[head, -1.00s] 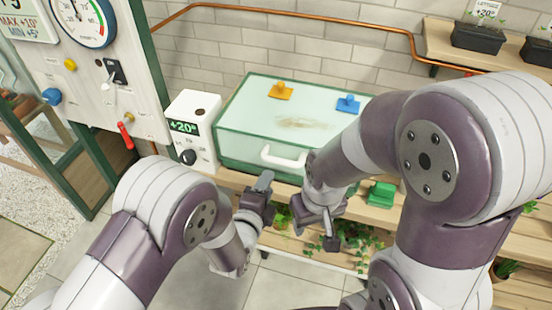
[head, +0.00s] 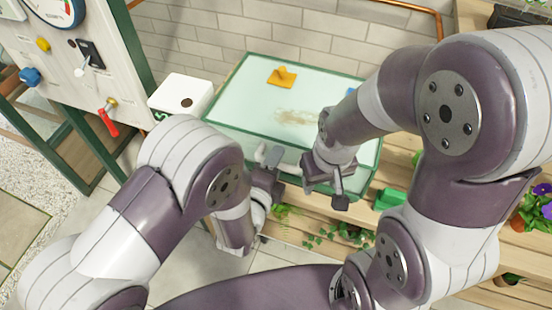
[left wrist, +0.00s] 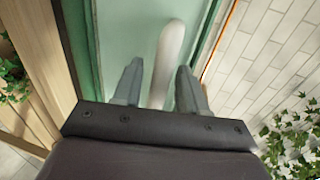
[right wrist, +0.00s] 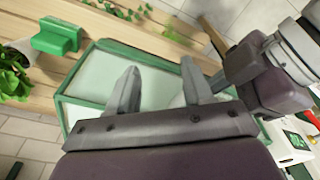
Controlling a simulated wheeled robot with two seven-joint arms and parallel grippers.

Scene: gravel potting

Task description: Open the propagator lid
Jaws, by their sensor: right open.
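The propagator (head: 250,90) is a glass box with a green frame below the brick wall; its lid (head: 322,90) looks shut. The white lid handle on its front is mostly hidden by my grippers in the head view. In the left wrist view the handle (left wrist: 168,50) lies between the fingers of my left gripper (left wrist: 158,75), which is open around it, closer to the right finger; contact cannot be told. My left gripper (head: 271,160) is at the box's front. My right gripper (head: 325,190) is open and empty, just right of it, in front of the glass.
An orange knob (head: 281,77) sits on the lid; a blue one (head: 351,91) is mostly hidden by my right arm. A white control box (head: 180,95) stands left of the propagator. A green block (head: 390,198) is on the wooden shelf to the right. Plants hang below.

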